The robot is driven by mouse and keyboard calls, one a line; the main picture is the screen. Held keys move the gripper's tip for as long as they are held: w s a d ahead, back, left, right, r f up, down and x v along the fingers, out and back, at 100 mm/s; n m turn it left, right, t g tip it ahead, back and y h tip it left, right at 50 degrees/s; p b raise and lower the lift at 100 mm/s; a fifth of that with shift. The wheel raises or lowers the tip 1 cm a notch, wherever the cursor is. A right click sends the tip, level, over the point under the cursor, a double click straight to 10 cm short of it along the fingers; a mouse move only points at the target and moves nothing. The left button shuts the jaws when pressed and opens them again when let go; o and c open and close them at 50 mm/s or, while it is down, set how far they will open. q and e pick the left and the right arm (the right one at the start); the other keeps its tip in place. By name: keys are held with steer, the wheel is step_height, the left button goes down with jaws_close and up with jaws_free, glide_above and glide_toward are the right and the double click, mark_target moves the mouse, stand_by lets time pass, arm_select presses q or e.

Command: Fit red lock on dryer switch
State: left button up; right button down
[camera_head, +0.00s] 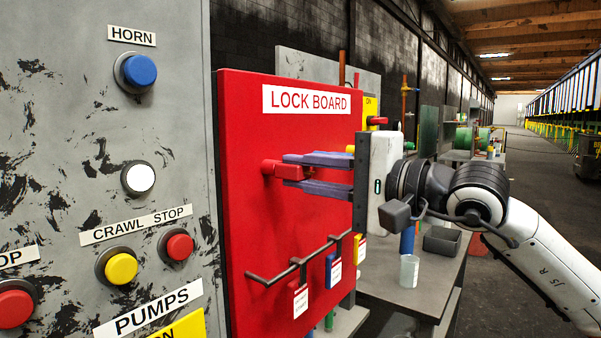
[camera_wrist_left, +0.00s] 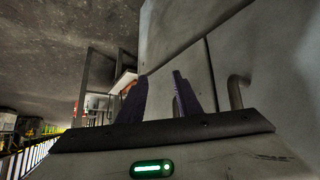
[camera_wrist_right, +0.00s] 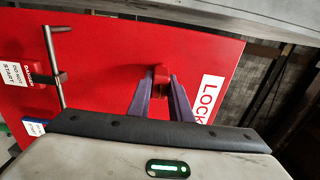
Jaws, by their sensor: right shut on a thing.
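My right gripper (camera_head: 285,172) is at the face of the red lock board (camera_head: 250,130). Its purple fingers are shut on a small red block (camera_head: 268,168), also between the fingertips in the right wrist view (camera_wrist_right: 160,76). I cannot tell whether this block is fixed to the board. A red lock (camera_head: 300,298) with a white tag hangs from the dark rail (camera_head: 290,268) low on the board; it also shows in the right wrist view (camera_wrist_right: 36,66). My left gripper (camera_wrist_left: 160,95) is open and empty in the left wrist view. I cannot identify a dryer switch.
A blue lock (camera_head: 333,270) and a yellow lock (camera_head: 359,248) hang on the same rail. A grey panel (camera_head: 60,120) with several push buttons stands at the left. A table behind the board carries a clear cup (camera_head: 409,271) and a grey bin (camera_head: 441,240).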

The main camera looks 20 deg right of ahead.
steer(key=shift+b+v, duration=0.7)
steer(key=shift+v, duration=0.55)
steer(key=shift+b+v, duration=0.45)
steer(key=shift+v, duration=0.35)
